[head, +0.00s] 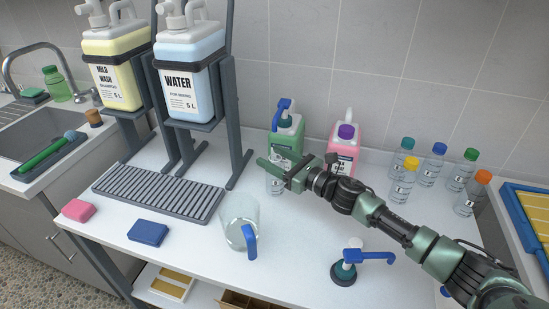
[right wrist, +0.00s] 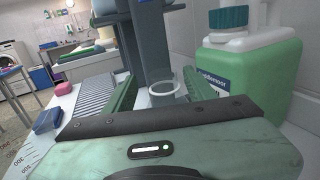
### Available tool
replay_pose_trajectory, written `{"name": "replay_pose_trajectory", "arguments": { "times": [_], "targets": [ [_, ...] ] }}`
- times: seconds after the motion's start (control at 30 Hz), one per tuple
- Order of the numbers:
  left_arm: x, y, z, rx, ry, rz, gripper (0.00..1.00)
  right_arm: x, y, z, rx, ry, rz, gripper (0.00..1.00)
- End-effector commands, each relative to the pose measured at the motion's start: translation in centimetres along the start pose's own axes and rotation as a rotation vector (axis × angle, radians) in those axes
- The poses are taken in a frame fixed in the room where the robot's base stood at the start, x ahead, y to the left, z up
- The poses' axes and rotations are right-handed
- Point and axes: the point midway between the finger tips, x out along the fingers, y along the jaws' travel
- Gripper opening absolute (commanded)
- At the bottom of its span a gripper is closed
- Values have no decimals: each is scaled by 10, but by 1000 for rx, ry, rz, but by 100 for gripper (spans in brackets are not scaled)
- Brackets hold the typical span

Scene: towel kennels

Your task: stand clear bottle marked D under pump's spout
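A clear uncapped bottle (head: 275,186) is upright at my right gripper (head: 273,165); its label is too small to read. In the right wrist view its round open mouth (right wrist: 166,92) shows between the two green fingers, which look closed on it. The green jug (head: 287,140) with a blue pump (head: 284,112) stands just behind the bottle, and it also shows large at right in the right wrist view (right wrist: 245,75). I cannot tell whether the bottle touches the counter. My left gripper is out of view.
A loose blue pump (head: 347,270) stands at front. A pink jug (head: 345,152) and several capped bottles (head: 404,185) are to the right. White counter (head: 300,235) is free between.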

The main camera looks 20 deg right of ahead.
Motion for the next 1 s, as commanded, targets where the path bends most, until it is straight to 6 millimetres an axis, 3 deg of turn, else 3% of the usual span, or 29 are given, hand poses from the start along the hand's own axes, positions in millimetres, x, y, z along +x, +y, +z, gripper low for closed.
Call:
{"name": "replay_pose_trajectory", "arguments": {
  "times": [0.23, 0.63, 1.0],
  "targets": [
    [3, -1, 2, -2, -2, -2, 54, -10, -1, -2, -1, 2, -1, 56],
    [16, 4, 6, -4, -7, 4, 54, -69, 0, -2, -1, 1, -1, 56],
    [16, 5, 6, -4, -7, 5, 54, -75, 0, 1, 0, -1, 0, 56]
  ]
}}
